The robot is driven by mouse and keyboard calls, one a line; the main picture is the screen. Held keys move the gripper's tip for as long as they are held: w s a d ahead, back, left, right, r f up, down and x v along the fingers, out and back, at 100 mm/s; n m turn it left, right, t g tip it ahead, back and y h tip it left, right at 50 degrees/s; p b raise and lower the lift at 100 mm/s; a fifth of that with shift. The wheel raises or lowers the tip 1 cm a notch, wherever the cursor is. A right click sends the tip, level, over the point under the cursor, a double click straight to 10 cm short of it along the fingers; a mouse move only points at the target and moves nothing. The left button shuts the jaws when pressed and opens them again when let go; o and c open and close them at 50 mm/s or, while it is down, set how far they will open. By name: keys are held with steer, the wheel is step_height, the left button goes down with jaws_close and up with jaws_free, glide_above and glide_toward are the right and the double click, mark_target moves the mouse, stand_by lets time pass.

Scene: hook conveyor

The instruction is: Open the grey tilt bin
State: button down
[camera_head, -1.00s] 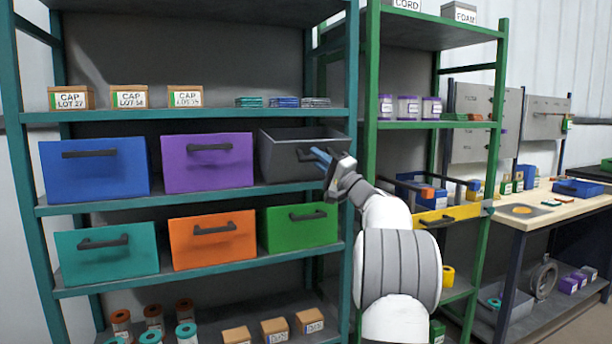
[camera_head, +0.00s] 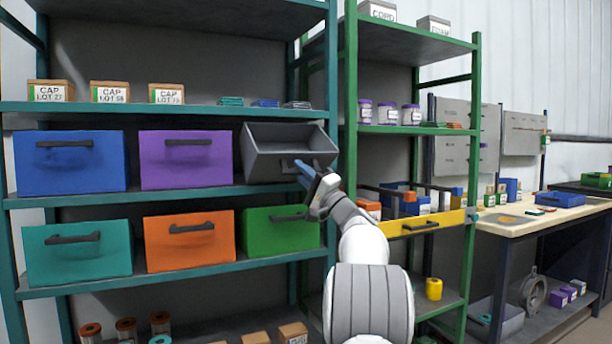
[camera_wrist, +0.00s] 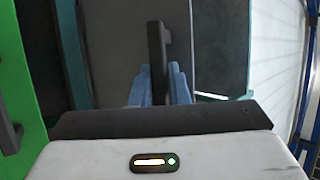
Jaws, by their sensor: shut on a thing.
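The grey tilt bin (camera_head: 262,165) is at the right end of the upper bin row on the teal shelf. It is tilted forward, with its open top and inside showing in the head view. My gripper (camera_head: 304,172) is at its front, and its blue fingers are shut on the bin's dark handle. In the wrist view the handle (camera_wrist: 158,60) stands between the two blue fingertips of my gripper (camera_wrist: 159,80), with the grey front panel (camera_wrist: 115,50) behind it. Part of the bin's front and handle is hidden by my gripper in the head view.
A purple bin (camera_head: 186,160) and a blue bin (camera_head: 70,162) are to the left. Below are a green bin (camera_head: 275,233), an orange bin (camera_head: 190,240) and a teal bin (camera_head: 79,252). A green rack (camera_head: 350,130) with a yellow-fronted drawer (camera_head: 440,222) stands close on the right.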

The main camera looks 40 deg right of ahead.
steer(key=shift+f, duration=0.15)
stand_by(0.4)
steer(key=c, duration=1.4)
jaws_free()
steer(key=shift+s, duration=0.1)
steer(key=shift+c, duration=0.2)
steer(key=v, duration=0.7)
steer(key=shift+s+f, duration=0.2)
steer(key=shift+s, duration=0.1)
